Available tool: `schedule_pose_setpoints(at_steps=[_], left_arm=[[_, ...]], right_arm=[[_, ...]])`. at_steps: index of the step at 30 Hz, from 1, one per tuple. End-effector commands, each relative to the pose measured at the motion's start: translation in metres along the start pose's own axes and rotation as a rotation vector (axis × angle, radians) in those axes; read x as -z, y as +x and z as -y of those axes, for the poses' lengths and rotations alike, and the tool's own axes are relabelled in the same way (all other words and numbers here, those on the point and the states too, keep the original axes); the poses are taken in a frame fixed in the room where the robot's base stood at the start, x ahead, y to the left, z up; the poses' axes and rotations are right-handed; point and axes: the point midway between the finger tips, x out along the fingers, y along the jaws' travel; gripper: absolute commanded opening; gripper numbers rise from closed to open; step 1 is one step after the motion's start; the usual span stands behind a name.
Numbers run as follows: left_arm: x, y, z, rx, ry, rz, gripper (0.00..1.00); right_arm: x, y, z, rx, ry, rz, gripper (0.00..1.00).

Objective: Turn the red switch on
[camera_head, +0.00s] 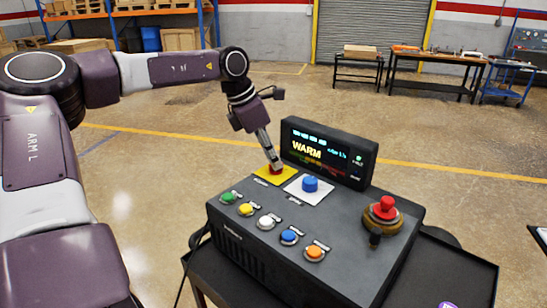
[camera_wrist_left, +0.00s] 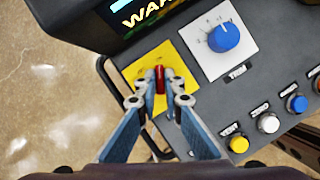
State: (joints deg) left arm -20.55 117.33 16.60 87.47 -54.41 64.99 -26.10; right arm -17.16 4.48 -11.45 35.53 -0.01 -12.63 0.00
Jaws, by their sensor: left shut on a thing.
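The red switch (camera_head: 277,169) sits on a yellow plate (camera_head: 262,176) at the back left of the dark control box (camera_head: 310,225). In the left wrist view the red switch (camera_wrist_left: 160,80) stands between my left fingertips (camera_wrist_left: 160,102), on the yellow plate (camera_wrist_left: 138,66). My left gripper (camera_head: 274,164) reaches down to it from above and is shut on it. In the head view the fingers hide part of the switch. My right gripper is not in view.
A blue knob (camera_head: 310,184) on a white plate is just right of the switch. A display (camera_head: 328,152) reading "WARM" stands behind. Several coloured buttons line the front, and a red mushroom button (camera_head: 386,204) is at right. Open floor lies left of the box.

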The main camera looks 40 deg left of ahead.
Motion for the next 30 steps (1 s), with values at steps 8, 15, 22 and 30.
schedule_pose_setpoints(at_steps=[8,15,22,30], left_arm=[[-0.001,-0.001,-0.001,-0.003,0.005,0.002,0.0],[-0.001,-0.001,-0.001,-0.002,0.004,0.002,0.25],[0.0,0.0,0.0,-0.001,0.004,0.001,0.25],[-0.002,-0.027,-0.001,-0.004,0.004,0.006,0.25]], right_arm=[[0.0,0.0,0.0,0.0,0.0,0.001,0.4],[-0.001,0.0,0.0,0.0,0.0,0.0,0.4],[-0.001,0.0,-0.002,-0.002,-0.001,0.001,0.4],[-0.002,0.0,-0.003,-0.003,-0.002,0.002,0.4]])
